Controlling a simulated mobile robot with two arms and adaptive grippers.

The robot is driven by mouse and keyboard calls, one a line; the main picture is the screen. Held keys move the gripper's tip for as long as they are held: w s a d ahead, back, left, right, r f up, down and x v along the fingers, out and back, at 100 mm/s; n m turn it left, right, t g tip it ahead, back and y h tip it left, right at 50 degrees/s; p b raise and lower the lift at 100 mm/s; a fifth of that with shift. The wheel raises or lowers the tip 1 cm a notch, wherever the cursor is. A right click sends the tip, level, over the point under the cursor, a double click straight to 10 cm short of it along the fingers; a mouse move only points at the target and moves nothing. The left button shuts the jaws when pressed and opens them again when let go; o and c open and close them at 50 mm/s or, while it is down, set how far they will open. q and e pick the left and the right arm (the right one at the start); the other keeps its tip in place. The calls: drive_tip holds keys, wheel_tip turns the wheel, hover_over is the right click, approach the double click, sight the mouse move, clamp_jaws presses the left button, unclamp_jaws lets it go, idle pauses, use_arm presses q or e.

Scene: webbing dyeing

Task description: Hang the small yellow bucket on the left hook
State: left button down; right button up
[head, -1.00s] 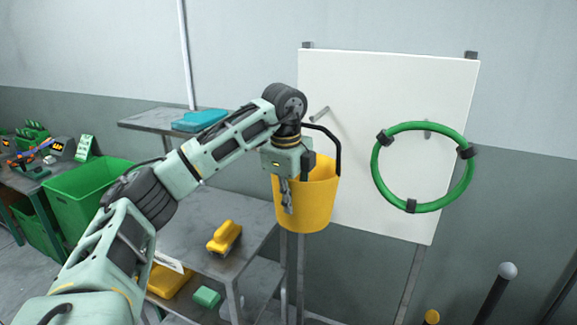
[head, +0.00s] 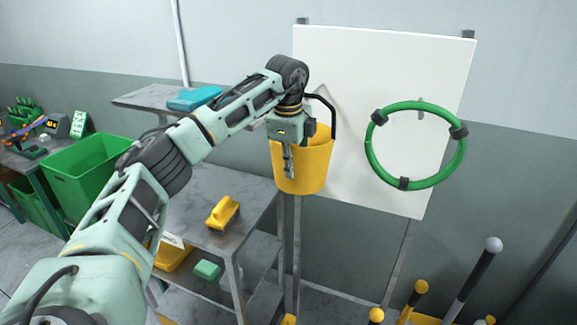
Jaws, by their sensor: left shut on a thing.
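The small yellow bucket (head: 312,164) hangs upright in the air in front of the white board (head: 375,65), its black handle (head: 331,108) arching above its right side. My left gripper (head: 289,172) points down at the bucket's left side and is shut on it; the exact grip at the rim is partly hidden. The left hook (head: 322,89) shows only in part on the board, behind and above the handle. I cannot tell whether the handle touches it. My right gripper is out of view.
A green ring (head: 371,155) with black clamps hangs on the board's right hook (head: 421,108). Green bins (head: 85,170) stand further left. Yellow and black posts (head: 470,275) stand lower right.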

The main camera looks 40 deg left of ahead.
use_arm(q)
drive_tip(key=shift+w+a+f+p, duration=0.1)
drive_tip(key=shift+w+a+p, duration=0.1)
drive_tip(key=shift+w+p, duration=0.5)
drive_tip(key=shift+w+a+r+p, duration=0.1)
drive_tip(key=shift+w+a+p, duration=0.2)
drive_tip(key=shift+w, duration=0.8)
drive_tip(key=shift+w+a+f+p, duration=0.15)
drive_tip(key=shift+w+p, duration=0.4)
drive_tip(key=shift+w, duration=0.35)
drive_tip(key=shift+w+a+f, duration=0.1)
drive_tip(key=shift+w+f, duration=0.35)
drive_tip(key=shift+w, duration=0.1)
drive_tip(key=c, duration=1.7)
unclamp_jaws()
drive_tip(key=shift+c, duration=0.2)
drive_tip(key=shift+s+f, duration=0.1)
wheel_tip(320, 180, up, 12)
drive_tip(key=s, duration=0.1)
drive_tip(key=shift+s, duration=0.1)
